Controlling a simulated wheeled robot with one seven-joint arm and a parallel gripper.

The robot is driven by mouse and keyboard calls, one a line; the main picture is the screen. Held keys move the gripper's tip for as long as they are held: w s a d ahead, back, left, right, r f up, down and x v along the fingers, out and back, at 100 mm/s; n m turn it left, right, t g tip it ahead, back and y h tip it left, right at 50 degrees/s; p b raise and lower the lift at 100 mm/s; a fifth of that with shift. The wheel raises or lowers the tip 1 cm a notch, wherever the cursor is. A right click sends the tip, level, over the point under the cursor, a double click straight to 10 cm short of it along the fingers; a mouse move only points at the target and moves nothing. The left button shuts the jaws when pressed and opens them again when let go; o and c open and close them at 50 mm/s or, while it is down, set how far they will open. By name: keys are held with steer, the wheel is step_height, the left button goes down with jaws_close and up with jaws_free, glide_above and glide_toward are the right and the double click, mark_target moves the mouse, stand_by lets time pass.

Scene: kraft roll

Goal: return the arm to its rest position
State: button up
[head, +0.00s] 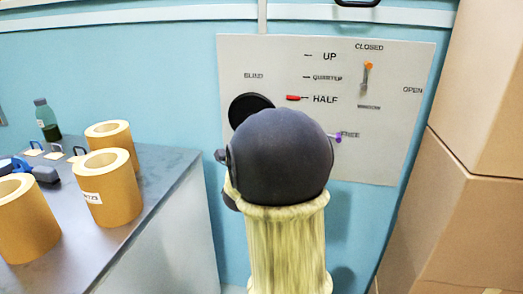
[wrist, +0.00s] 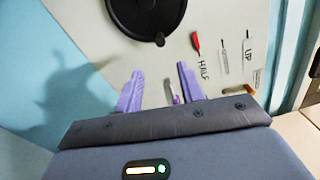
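My arm (head: 280,160) stands raised in front of the wall panel (head: 400,150) and hides part of it in the head view. My gripper (wrist: 159,70) shows in the wrist view with two purple fingers spread apart, facing the panel. No object is clamped between them. A small purple and pale part (wrist: 177,94) shows between the fingers; I cannot tell whether a finger touches it. In the head view a small purple tip (head: 338,139) shows beside my arm near the word FREE; I cannot tell if it is a finger or a knob.
The panel carries a black disc (head: 249,107), a red pointer (head: 293,98) at HALF and an orange-tipped lever (head: 367,76) near CLOSED. A table (head: 155,190) at left holds kraft rolls (head: 106,188) and a bottle (head: 46,120). Cardboard boxes (head: 455,215) stand close at right.

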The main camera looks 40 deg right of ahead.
stand_by(0.4)
steer(key=s+a+f+n+g+y, duration=0.1)
steer(key=a+f+n+y, duration=0.5)
steer(key=a+n, duration=0.3)
steer(key=s+a+f+n+g+y, duration=0.1)
steer(key=a+f+n+y, duration=0.4)
steer(key=a+f+n, duration=0.4)
steer(key=s+a+f+n+g+y, duration=0.1)
steer(key=s+a+f+n+g, duration=0.2)
steer(key=s+a+n, duration=0.3)
steer(key=s+a+f+n+g+y, duration=0.25)
steer(key=s+a+n, duration=0.2)
steer(key=s, duration=0.35)
step_height(320, 180, up, 17)
steer(key=s+n+g+p, duration=0.1)
steer(key=p, duration=1.5)
steer(key=shift+d+f+n+h+p, duration=0.15)
steer(key=shift+d+n+h+p, duration=0.05)
steer(key=shift+n+h+p, duration=0.15)
steer(key=shift+g, duration=0.25)
